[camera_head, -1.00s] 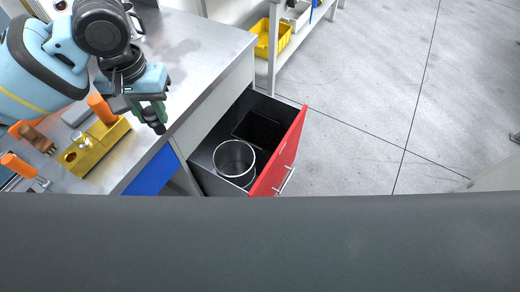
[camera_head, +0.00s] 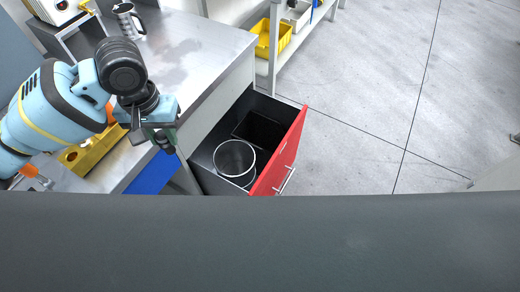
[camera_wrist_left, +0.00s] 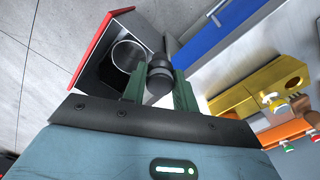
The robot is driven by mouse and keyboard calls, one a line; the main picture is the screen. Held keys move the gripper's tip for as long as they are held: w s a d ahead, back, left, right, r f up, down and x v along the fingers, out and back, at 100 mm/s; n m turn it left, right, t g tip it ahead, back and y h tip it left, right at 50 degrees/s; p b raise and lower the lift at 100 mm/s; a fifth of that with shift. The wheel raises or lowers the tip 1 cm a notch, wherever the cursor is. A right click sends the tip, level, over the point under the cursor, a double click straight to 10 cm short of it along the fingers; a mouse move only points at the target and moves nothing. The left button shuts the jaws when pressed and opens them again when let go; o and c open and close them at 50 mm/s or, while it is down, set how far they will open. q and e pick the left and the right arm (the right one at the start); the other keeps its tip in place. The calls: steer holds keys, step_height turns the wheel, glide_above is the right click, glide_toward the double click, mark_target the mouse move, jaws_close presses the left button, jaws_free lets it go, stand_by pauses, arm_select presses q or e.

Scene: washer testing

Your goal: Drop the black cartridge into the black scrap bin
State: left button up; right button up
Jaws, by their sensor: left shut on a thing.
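My left gripper (camera_head: 163,138) is shut on the black cartridge (camera_head: 167,148). In the left wrist view the cartridge (camera_wrist_left: 159,74) sits between the green fingers, its rounded end pointing away from the camera. The gripper is above the workbench's front edge, left of the open drawer. In the drawer stand a round dark bin with a light rim (camera_head: 236,160) and, behind it, a black rectangular container (camera_head: 262,131). Which one is the scrap bin I cannot tell for certain. The round bin also shows in the left wrist view (camera_wrist_left: 128,56). My right gripper is not in view.
The drawer's red front (camera_head: 280,160) stands open to the right of the workbench (camera_head: 200,45). A yellow block (camera_head: 92,152) with holes lies on the bench behind my arm. Open floor lies to the right.

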arm_select(q)
steer(key=s+f, duration=0.3)
steer(key=f, duration=0.3)
steer(key=s+f, duration=0.3)
steer(key=f, duration=0.4)
steer(key=shift+s, duration=0.35)
steer(key=shift+w, duration=0.1)
